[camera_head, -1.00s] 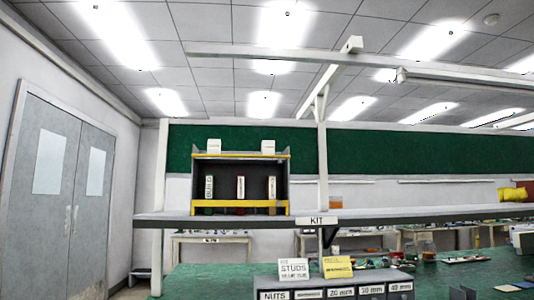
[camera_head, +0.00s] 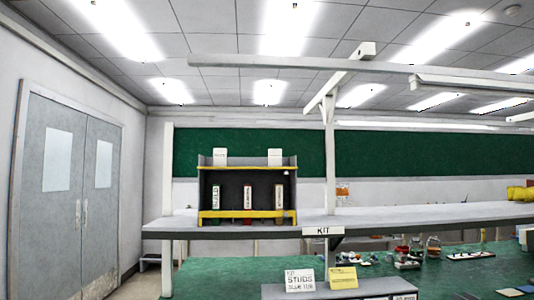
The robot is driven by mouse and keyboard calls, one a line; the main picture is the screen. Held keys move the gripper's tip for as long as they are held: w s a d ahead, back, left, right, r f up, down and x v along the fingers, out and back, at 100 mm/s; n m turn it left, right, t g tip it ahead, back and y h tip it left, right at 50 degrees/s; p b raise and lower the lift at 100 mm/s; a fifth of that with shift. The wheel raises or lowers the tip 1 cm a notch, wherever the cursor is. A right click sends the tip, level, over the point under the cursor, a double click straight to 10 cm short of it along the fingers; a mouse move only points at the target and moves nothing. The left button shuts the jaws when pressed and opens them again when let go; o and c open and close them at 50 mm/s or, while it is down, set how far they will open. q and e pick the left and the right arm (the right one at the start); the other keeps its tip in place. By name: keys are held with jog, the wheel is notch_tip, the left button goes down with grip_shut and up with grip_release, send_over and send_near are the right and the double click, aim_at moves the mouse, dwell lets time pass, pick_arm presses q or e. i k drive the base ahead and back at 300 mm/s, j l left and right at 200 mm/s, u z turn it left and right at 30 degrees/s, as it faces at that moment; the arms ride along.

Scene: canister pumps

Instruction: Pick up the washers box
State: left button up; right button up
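No box that I can read as the washers box is in view. A grey storage unit (camera_head: 340,294) at the bottom edge of the head view is mostly cut off, and its front labels are largely out of the picture. A white card reading STUDS (camera_head: 299,280) and a yellow card (camera_head: 343,278) stand on top of it. Neither of my grippers is in view.
A long shelf (camera_head: 250,230) with a KIT label (camera_head: 323,231) spans the green bench (camera_head: 220,275). A yellow-edged rack (camera_head: 247,195) holding three labelled items stands on it. Small parts lie on the right of the bench. Grey doors (camera_head: 65,190) are left.

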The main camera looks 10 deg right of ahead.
aim_at(275, 156)
jog(key=i+l+u, duration=0.1)
jog(key=u, duration=0.35)
jog(key=i+l+u, duration=0.2)
jog(key=u, duration=0.3)
